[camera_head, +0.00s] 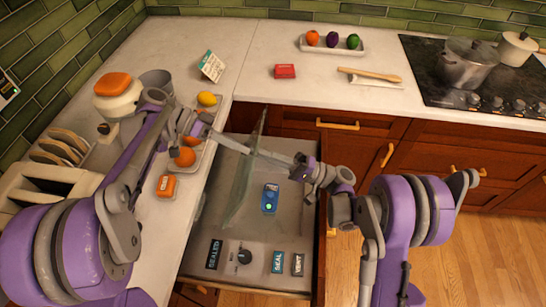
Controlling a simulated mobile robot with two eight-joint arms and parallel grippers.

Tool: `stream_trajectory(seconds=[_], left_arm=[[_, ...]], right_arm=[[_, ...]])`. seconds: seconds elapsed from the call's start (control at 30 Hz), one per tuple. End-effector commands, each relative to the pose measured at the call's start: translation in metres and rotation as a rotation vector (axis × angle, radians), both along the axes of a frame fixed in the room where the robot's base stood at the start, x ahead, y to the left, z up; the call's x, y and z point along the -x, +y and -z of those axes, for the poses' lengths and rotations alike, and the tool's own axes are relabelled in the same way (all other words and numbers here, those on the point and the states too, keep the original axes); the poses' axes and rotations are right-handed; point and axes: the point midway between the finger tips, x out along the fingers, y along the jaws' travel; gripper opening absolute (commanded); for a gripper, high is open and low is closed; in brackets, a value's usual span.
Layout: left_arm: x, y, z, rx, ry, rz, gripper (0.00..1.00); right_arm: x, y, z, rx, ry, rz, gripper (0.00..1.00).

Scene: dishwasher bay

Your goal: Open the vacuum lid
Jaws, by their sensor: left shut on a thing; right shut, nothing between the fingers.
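The vacuum drawer (222,266) is pulled out below the counter corner, a grey metal box. Its clear glass lid (238,195) stands tilted steeply up on the drawer's left part, leaving the right part uncovered. My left gripper (246,147) reaches in from the left and is shut at the lid's upper part; its exact hold is too small to make out. My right gripper (289,161) comes from the right, shut and empty, close to the lid's right side. A blue pouch (270,198) with a green dot lies in the drawer.
The drawer's front panel has a dial (245,257), a SEAL button (278,262), a VENT button (298,264) and a SEALED sign (214,254). A lemon (207,99), oranges (185,157) and an orange box (166,185) crowd the left counter. The floor at right is clear.

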Motion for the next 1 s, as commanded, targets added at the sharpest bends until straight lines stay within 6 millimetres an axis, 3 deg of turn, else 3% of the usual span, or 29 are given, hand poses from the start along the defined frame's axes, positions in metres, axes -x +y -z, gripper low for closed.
stream_trajectory(seconds=[0.67,0.7,0.83,1.0], left_arm=[[-0.001,-0.003,-0.002,0.005,-0.003,0.003,0.00],[-0.001,-0.003,-0.001,0.006,-0.003,0.003,0.46],[0.000,-0.004,-0.001,0.005,-0.001,0.005,0.69],[0.001,-0.004,-0.001,0.005,0.000,0.008,0.72]], right_arm=[[-0.001,0.014,-0.008,0.059,0.002,-0.002,0.00],[-0.001,0.014,-0.008,0.059,0.003,-0.002,0.00],[-0.001,0.014,-0.008,0.059,0.003,-0.002,0.00],[-0.001,0.014,-0.008,0.059,0.005,-0.001,0.00]])
